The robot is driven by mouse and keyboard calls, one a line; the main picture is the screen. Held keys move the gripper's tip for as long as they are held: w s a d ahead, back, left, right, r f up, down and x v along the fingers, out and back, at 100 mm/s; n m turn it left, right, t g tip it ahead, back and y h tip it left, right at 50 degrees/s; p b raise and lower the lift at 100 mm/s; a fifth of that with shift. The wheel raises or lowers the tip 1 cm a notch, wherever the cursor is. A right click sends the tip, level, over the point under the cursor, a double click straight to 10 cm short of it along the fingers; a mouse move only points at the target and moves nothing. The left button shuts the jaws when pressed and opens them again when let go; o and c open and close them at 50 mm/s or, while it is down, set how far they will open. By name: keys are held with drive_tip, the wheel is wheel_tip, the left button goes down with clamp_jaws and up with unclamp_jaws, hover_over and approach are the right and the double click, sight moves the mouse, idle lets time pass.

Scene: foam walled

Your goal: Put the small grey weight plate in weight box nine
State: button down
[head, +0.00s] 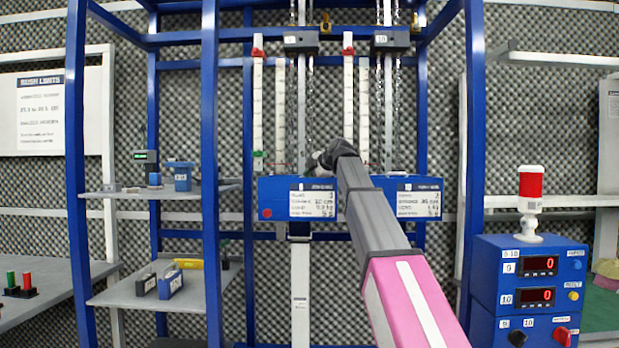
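Two blue boxes hang side by side in the middle of the blue frame, the left one (272,199) and the right one (432,185). Each has a white printed card on its front, too small to read surely, so I cannot tell which is weight box nine. My arm reaches up from the lower right, and its dark end with my gripper (320,160) is over the top edge of the left box. My gripper is small and dark there, and its fingers cannot be made out. I cannot make out the small grey weight plate.
Two grey shelves on the left hold small items: the upper shelf (215,187) a blue container (181,176), the lower shelf (130,293) several blocks. A blue control box (500,318) with displays and a red-topped lamp (531,182) stands at right. Chains and white strips hang above the boxes.

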drive_tip(key=c, duration=1.2)
unclamp_jaws()
drive_tip(key=shift+f, duration=0.15)
drive_tip(key=shift+o, duration=0.2)
drive_tip(key=v, duration=1.2)
drive_tip(key=shift+r, duration=0.25)
